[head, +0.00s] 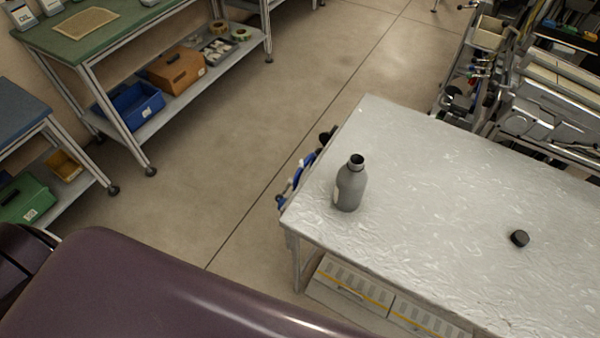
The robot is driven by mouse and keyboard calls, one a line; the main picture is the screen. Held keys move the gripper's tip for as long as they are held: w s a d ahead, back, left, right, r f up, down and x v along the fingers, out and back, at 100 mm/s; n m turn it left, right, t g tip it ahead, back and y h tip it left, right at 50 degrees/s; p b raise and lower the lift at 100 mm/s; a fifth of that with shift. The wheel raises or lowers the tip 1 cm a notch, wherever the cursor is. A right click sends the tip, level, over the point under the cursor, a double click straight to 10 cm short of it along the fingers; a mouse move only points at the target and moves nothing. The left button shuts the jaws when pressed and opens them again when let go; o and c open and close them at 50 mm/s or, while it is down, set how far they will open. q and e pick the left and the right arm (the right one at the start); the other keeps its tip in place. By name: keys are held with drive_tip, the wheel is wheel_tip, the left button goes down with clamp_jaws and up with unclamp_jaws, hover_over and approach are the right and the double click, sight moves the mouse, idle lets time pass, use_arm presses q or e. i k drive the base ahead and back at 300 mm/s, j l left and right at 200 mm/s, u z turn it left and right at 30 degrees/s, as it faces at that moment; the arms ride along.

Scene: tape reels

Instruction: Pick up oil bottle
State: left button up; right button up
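A grey bottle (350,186) with a dark open neck stands upright on the silver-topped table, near its left edge. A pale label patch shows on its left side. A small black cap (519,238) lies apart from it, to the right on the same table. Neither of my grippers is in view.
The silver table (430,180) has much bare top around the bottle. Machinery (540,110) stands behind it at the right. The green bench (125,30) has a lower shelf with a blue bin (130,106) and orange box (176,69). Open floor lies between bench and table.

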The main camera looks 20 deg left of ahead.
sight(351, 181)
drive_tip(key=u, duration=0.15)
drive_tip(key=j, duration=0.6)
drive_tip(key=j+z, duration=0.25)
drive_tip(key=j, duration=0.25)
drive_tip(key=j+z, duration=0.25)
drive_tip(key=j, duration=0.3)
drive_tip(key=k+l, duration=0.15)
drive_tip(key=k, duration=0.35)
drive_tip(key=i+j, duration=0.15)
drive_tip(key=i, duration=0.35)
